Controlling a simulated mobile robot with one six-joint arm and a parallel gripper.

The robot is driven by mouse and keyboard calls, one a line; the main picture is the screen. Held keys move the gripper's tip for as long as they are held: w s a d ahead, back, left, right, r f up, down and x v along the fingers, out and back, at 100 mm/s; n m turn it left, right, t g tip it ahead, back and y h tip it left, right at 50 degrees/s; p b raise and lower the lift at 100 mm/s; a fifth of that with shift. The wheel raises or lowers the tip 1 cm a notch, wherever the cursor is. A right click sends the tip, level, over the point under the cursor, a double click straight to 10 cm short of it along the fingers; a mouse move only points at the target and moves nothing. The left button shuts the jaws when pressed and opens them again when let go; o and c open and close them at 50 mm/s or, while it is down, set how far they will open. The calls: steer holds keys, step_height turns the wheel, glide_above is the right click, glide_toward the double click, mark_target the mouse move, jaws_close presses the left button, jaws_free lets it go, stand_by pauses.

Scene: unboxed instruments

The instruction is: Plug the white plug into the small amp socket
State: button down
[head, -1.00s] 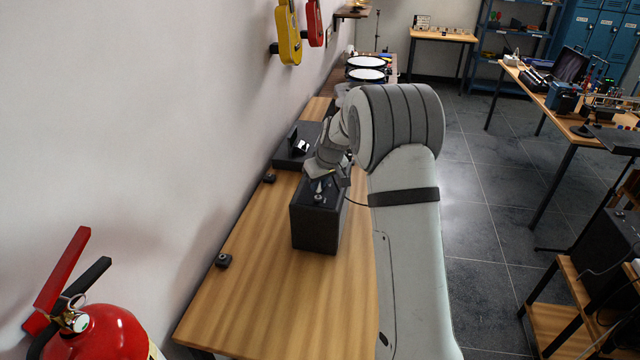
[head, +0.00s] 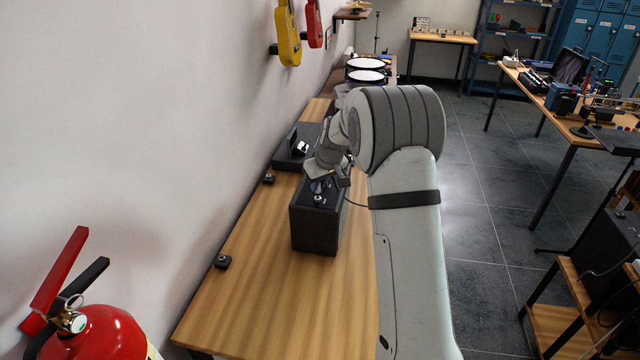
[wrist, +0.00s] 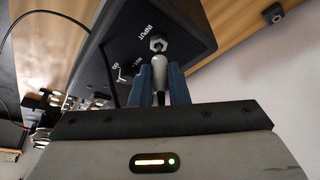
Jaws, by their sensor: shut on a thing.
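The small amp (head: 316,230) is a black box standing on the wooden bench. Its top panel carries a metal nut-like socket (wrist: 157,43) beside the word INPUT in the wrist view. My gripper (wrist: 160,78), with blue fingers, is shut on the white plug (wrist: 158,66). The plug's front end meets the socket in the wrist view, and no metal pin shows between them. I cannot tell how deep it sits. In the head view my gripper (head: 321,183) is just above the amp's top, and hides most of the plug.
A dark cable (wrist: 52,14) curves past the amp. A black case-like device (head: 290,160) lies behind the amp on the bench (head: 262,290). Small black blocks (head: 223,262) sit near the wall. The front of the bench is mostly clear.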

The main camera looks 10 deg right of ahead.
steer(key=shift+f+b, duration=1.05)
steer(key=shift+f, duration=0.2)
stand_by(0.3)
steer(key=c, duration=1.5)
jaws_free()
steer(key=shift+c, duration=0.2)
steer(key=shift+o, duration=1.1)
steer(key=s+r+m+b, duration=0.1)
steer(key=s+r, duration=1.1)
steer(key=s, duration=0.1)
steer(key=s+f+m+g+h, duration=0.1)
steer(key=s+f+m, duration=0.1)
steer(key=s, duration=2.6)
steer(key=shift+s+m+h, duration=0.15)
steer(key=shift+m+h, duration=0.15)
steer(key=shift+m, duration=0.3)
